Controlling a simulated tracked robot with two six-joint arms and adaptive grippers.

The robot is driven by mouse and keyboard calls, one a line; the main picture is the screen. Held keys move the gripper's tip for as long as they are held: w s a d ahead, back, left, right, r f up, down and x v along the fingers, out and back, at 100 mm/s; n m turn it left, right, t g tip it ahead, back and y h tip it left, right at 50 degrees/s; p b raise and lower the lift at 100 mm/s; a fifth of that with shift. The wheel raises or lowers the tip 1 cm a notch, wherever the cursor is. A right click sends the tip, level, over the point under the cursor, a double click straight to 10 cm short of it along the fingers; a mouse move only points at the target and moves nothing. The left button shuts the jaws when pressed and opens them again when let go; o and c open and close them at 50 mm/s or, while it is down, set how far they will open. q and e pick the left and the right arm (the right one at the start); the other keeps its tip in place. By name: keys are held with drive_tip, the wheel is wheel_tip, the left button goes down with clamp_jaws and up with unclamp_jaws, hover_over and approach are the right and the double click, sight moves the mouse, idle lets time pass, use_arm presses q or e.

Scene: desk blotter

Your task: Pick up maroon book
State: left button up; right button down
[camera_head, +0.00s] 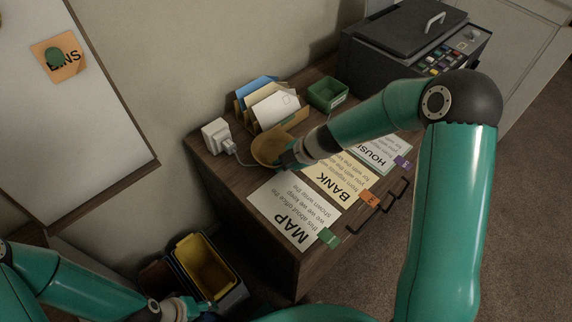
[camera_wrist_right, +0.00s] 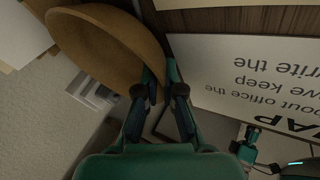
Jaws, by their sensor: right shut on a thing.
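I cannot make out a maroon book for certain in either view. My right gripper (camera_head: 289,158) is over the wooden cabinet top, at the edge of a round tan-brown bowl (camera_head: 268,148). In the right wrist view my right gripper (camera_wrist_right: 163,68) is shut on the rim of the bowl (camera_wrist_right: 98,42), which looks tilted there. My left gripper (camera_head: 196,306) is low at the bottom left, by the bins; its fingers are too small to judge.
The cabinet top (camera_head: 262,178) also holds MAP (camera_head: 291,212), BANK (camera_head: 340,184) and HOUSE cards, a letter sorter (camera_head: 276,122), a green box (camera_head: 328,93) and a white plug block (camera_head: 216,135). A yellow bin (camera_head: 206,266) stands on the floor. A dark printer-like case (camera_head: 400,45) is behind.

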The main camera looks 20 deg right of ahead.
drive_tip(key=c, duration=1.3)
unclamp_jaws()
drive_tip(key=shift+r, duration=0.1)
